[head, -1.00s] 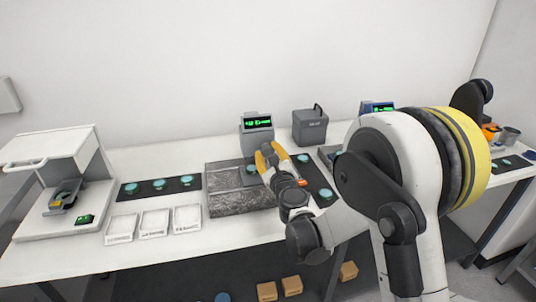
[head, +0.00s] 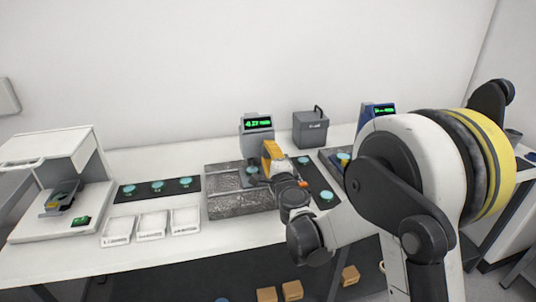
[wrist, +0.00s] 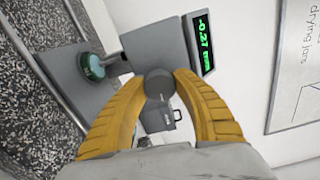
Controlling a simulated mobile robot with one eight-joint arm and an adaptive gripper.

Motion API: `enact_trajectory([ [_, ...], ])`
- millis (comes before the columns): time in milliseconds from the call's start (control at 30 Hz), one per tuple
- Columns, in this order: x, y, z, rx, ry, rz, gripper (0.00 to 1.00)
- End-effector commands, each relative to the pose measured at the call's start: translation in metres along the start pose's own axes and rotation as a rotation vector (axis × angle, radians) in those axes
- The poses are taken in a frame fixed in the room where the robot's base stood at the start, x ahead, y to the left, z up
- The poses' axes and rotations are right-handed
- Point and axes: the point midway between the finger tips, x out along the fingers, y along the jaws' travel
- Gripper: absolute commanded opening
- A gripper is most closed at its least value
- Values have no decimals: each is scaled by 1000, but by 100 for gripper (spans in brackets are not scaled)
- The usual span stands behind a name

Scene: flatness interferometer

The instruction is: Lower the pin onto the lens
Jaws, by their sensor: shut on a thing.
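A grey gauge (head: 256,124) with a green display stands at the back of the speckled granite plate (head: 228,206). In the wrist view its display (wrist: 203,44) reads about -0.27. A teal lens (wrist: 92,66) sits beside the gauge's grey arm (wrist: 118,66); it also shows in the head view (head: 252,170). My gripper (wrist: 159,76) has its yellow fingers shut on a dark round knob (wrist: 157,84), apart from the lens and to its right in the wrist view. I cannot make out the pin or whether it touches the lens.
Black mats with teal lenses lie left (head: 130,193) and right (head: 314,176) of the plate. White trays (head: 151,224) stand front left. A dark grey handled box (head: 310,129) and a second, blue gauge (head: 377,112) stand to the right. A white instrument (head: 55,165) stands far left.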

Motion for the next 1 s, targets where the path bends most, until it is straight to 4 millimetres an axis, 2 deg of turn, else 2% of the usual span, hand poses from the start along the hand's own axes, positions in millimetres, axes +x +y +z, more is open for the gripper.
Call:
enact_trajectory([
  [200,1,0,0,-169,1,0,4],
  [500,1,0,0,-322,1,0,4],
  [1000,1,-1,0,-376,1,0,4],
])
